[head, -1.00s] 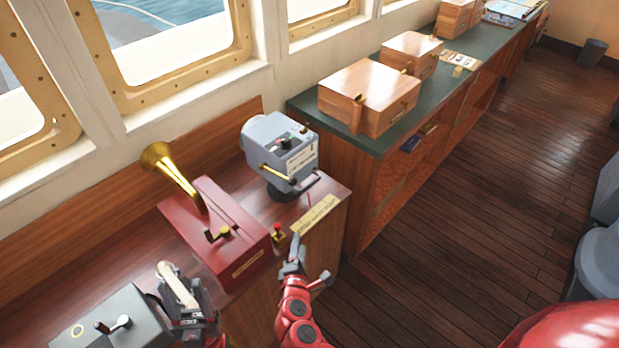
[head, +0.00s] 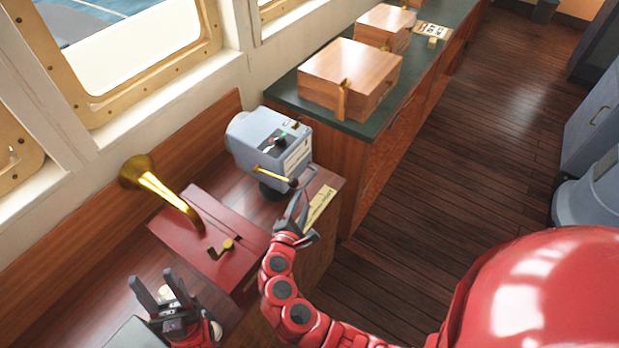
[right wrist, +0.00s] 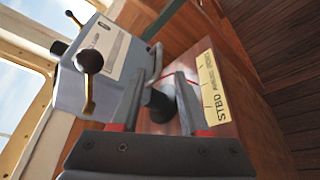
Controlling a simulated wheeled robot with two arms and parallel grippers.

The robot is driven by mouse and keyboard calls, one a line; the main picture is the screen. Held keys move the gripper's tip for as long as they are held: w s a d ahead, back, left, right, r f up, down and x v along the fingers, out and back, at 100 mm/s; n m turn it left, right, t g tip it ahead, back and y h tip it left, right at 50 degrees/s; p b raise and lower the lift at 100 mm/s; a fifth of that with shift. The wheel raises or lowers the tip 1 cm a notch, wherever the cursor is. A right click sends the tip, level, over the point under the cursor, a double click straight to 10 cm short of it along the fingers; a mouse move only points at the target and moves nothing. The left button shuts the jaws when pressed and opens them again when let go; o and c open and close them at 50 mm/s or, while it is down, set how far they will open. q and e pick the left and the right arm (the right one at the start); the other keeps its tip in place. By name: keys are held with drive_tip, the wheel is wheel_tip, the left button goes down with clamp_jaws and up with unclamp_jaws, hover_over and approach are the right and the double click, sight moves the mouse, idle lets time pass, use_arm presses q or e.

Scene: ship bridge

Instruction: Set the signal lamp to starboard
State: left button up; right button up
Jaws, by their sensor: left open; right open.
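The signal lamp (head: 268,140) is a grey housing with a brass lever, on a dark round base at the console's far end. It also shows at left in the right wrist view (right wrist: 110,55). A dark bar handle juts from its lower right side. A yellow scale plate (head: 321,205) lies beside it; "STBD" is readable on the plate in the wrist view (right wrist: 212,90). Contact is unclear. My left gripper (head: 160,288) is open and empty at lower left.
A red box (head: 205,240) with a brass horn (head: 150,185) stands left of the lamp, close to both grippers. A green-topped cabinet (head: 345,125) with wooden boxes (head: 350,75) stands beyond. Wooden floor (head: 450,150) is open at right.

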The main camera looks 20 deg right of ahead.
sight(311, 177)
drive_tip(key=b+x, duration=0.1)
drive_tip(key=x, duration=1.1)
drive_tip(key=shift+a, duration=0.1)
clamp_jaws()
drive_tip(key=shift+f, duration=0.1)
idle(0.8)
